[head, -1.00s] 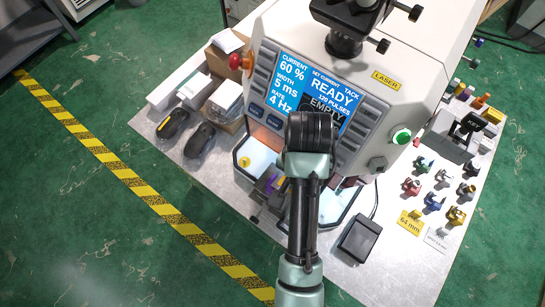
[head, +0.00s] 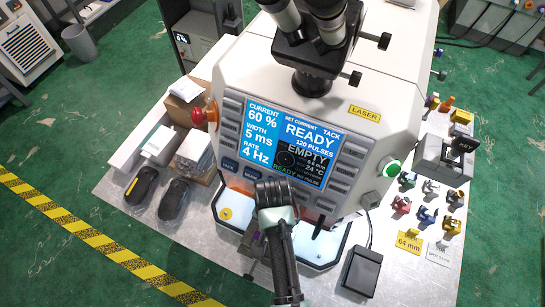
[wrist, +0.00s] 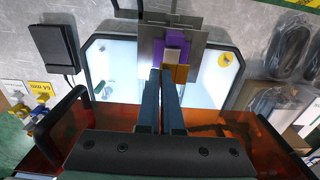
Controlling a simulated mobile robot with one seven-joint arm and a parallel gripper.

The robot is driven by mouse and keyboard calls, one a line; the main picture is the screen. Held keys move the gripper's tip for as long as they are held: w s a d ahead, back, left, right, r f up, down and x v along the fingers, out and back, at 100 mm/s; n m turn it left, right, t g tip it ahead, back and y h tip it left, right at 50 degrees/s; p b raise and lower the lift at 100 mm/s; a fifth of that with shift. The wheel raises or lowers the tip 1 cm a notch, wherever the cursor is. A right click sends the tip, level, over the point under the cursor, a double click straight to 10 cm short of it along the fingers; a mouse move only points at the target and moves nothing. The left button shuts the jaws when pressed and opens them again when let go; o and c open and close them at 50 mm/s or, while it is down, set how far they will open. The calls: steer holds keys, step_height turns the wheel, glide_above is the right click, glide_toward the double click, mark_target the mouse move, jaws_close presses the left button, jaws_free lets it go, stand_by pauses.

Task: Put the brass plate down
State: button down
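My gripper (wrist: 163,75) points into the lit bay of the laser machine (head: 300,175). Its two blue fingers are close together, with their tips at a small fixture of grey and purple blocks (wrist: 178,40). A small brass-coloured piece (wrist: 181,73), which looks like the brass plate, shows right beside the right fingertip. I cannot tell whether it is between the fingers or only next to them. In the head view my arm hides the fingertips, and part of the fixture (head: 249,243) shows left of it.
The bay has a pale lit floor (wrist: 115,65) with a yellow warning mark (wrist: 225,59). An orange see-through shield (wrist: 105,120) lies below the fingers. A black pedal (head: 362,271) stands right of the bay. Several coloured clamps and a 64 mm card (head: 409,241) lie further right.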

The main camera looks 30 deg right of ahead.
steer(key=shift+f+b, duration=2.15)
steer(key=shift+f, duration=0.1)
steer(key=shift+r, duration=0.1)
steer(key=c, duration=1.1)
jaws_free()
